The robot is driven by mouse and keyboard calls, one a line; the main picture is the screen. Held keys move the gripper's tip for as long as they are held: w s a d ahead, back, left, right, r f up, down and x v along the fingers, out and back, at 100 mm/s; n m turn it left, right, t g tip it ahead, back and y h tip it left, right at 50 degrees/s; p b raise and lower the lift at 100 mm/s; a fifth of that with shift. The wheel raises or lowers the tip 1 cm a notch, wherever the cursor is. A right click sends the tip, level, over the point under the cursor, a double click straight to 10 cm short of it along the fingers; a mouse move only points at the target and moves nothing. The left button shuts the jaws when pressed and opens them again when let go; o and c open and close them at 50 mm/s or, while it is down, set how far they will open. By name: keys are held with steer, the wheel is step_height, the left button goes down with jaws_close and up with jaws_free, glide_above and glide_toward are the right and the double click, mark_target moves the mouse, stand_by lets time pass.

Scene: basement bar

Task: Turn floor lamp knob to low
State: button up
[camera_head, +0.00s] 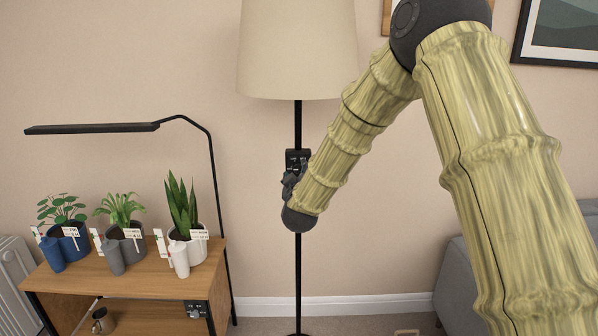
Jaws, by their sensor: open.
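The floor lamp has a cream shade (298,50) on a thin black pole (298,275). A dark control box (297,156) with small light markings is fixed to the pole below the shade. The lamp's knob cannot be made out; it may be hidden behind my gripper. My gripper (289,181) is dark and small in this view. It is open, at the lower left part of the control box, and overlaps it in the picture. Whether it touches the box or knob cannot be told. My wrist hides part of the pole just below.
A wooden shelf (140,285) at left bears several potted plants with tags and bottles. A black arched lamp (92,128) stands over it, and a second dark control box (196,310) is on the shelf's front. A grey sofa (455,285) is at right. A radiator (15,270) is far left.

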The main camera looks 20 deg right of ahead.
mark_target(298, 169)
steer(key=shift+x, duration=0.95)
steer(key=shift+d, duration=0.1)
steer(key=c, duration=1)
steer(key=m+b, duration=0.3)
steer(key=m, duration=0.2)
steer(key=shift+m, duration=0.4)
steer(key=m+b, duration=0.3)
steer(key=m, duration=0.2)
steer(key=shift+m, duration=0.4)
steer(key=shift+c, duration=0.3)
steer(key=shift+r, duration=0.1)
